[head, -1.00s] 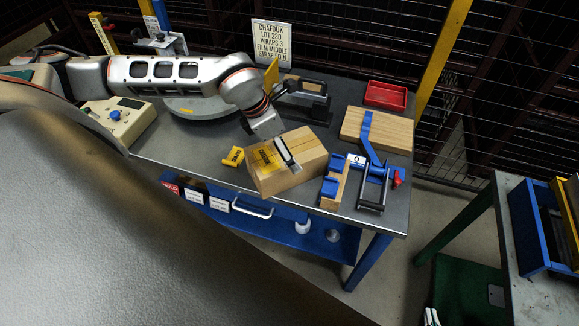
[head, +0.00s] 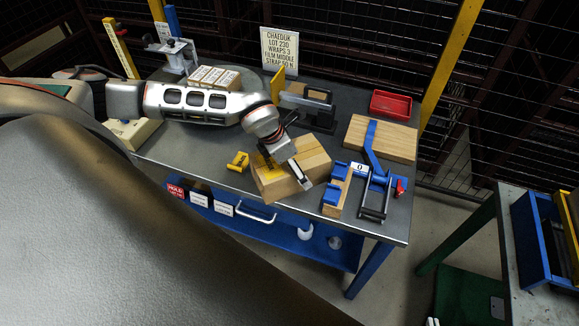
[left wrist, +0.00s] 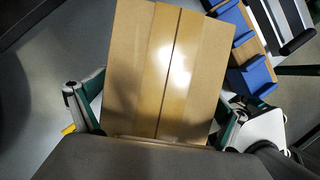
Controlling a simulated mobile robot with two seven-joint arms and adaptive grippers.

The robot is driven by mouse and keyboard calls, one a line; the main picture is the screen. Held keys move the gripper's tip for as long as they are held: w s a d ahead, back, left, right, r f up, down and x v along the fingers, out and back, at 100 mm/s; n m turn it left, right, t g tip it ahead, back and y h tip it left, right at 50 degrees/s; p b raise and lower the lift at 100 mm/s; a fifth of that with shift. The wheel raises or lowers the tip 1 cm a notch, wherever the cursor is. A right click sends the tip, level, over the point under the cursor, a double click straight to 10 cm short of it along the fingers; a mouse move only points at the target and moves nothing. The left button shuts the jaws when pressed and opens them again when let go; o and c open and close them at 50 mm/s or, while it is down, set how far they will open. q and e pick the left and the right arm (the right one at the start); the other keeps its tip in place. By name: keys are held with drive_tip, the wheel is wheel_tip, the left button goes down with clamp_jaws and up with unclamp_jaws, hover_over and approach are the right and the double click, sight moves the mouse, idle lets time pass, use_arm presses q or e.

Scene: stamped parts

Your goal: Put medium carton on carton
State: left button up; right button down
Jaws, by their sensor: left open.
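A brown carton (head: 312,161) with a yellow label stands on the grey table near its front edge. It also fills the middle of the left wrist view (left wrist: 165,70), with a tape seam along its top. My left gripper (head: 297,177) is over this carton, open, with a finger on each side of it in the left wrist view (left wrist: 160,118); contact cannot be told. Which carton is the medium one cannot be told. My right gripper (head: 433,321) shows only pale tips at the bottom edge.
A yellow tape dispenser (head: 238,161) lies left of the carton. A blue clamp fixture (head: 372,175) and a wooden board (head: 382,138) are to its right. A red tray (head: 391,103) and dark device (head: 307,105) stand behind. A blue bin (head: 540,235) is far right.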

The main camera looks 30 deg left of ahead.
use_arm(q)
drive_tip(key=c, duration=1.8)
drive_tip(key=shift+w+r, duration=0.1)
drive_tip(key=shift+r, duration=0.05)
drive_tip(key=shift+c, duration=1.4)
drive_tip(key=shift+r, duration=0.15)
